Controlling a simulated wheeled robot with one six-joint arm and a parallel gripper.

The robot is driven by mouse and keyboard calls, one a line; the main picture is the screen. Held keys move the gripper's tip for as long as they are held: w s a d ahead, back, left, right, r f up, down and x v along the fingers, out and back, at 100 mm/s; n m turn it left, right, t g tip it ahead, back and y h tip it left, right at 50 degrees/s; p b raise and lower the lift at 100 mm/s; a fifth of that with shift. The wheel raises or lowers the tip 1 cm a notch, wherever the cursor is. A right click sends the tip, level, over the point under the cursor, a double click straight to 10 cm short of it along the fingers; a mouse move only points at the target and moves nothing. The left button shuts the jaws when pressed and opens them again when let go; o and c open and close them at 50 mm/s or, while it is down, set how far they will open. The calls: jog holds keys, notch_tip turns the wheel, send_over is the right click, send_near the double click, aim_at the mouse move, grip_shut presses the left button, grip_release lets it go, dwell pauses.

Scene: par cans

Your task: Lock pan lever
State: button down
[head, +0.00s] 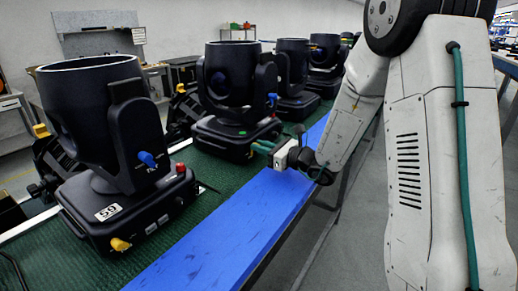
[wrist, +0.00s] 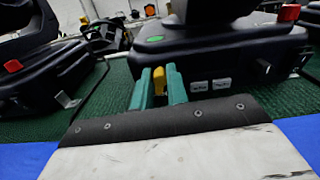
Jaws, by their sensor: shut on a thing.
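The second black stage light (head: 230,90) from the front stands on the green mat, with its base facing the blue strip. A yellow lever (wrist: 159,80), which I take for the pan lever, sticks out of the base (wrist: 215,45) in the wrist view. My gripper (wrist: 158,88) has teal fingers, one on each side of this lever, and is shut on it. In the head view my gripper (head: 266,147) reaches the base from the right, and the held lever cannot be made out there. How far the lever is turned cannot be told.
A nearer light (head: 90,90), labelled 59, has a yellow lever (head: 120,244), a blue lever (head: 146,159) and a red knob (head: 180,168). More lights (head: 292,68) stand farther along the row. The blue strip (head: 235,215) in front is clear.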

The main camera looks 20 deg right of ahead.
jog(key=shift+w+d+f+m, duration=0.1)
jog(key=shift+d+f+m, duration=0.1)
jog(key=shift+m, duration=0.55)
jog(key=shift+w+d+f+m, duration=0.1)
jog(key=shift+d+f+m, duration=0.05)
jog(key=shift+m, duration=0.6)
jog(key=c, duration=1.4)
grip_release()
jog(key=shift+s+d, duration=0.25)
jog(key=v, duration=0.7)
jog(key=shift+s, duration=0.1)
